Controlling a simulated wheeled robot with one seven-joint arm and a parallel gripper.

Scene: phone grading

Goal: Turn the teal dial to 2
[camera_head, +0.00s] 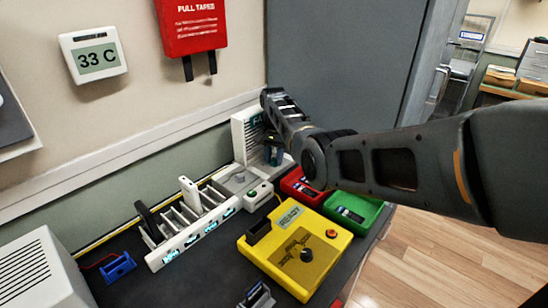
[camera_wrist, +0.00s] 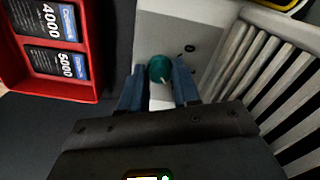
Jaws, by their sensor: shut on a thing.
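The teal dial (camera_wrist: 160,68) sits on a light grey panel (camera_wrist: 185,22) in the wrist view. A small pale mark shows on its face; no numbers around it can be read. My gripper (camera_wrist: 159,80) has its two blue fingers on either side of the dial, shut on it. In the head view my gripper (camera_head: 274,153) reaches down at the back of the bench, beside a white louvred unit (camera_head: 243,138). The dial cannot be made out clearly there.
A red tray (camera_head: 290,182) and a green tray (camera_head: 368,222) lie right of the gripper. A yellow box (camera_head: 270,248) with a black knob stands in front. A white slotted rack (camera_head: 160,258) stands at left. A grey cabinet (camera_head: 345,60) rises behind the arm.

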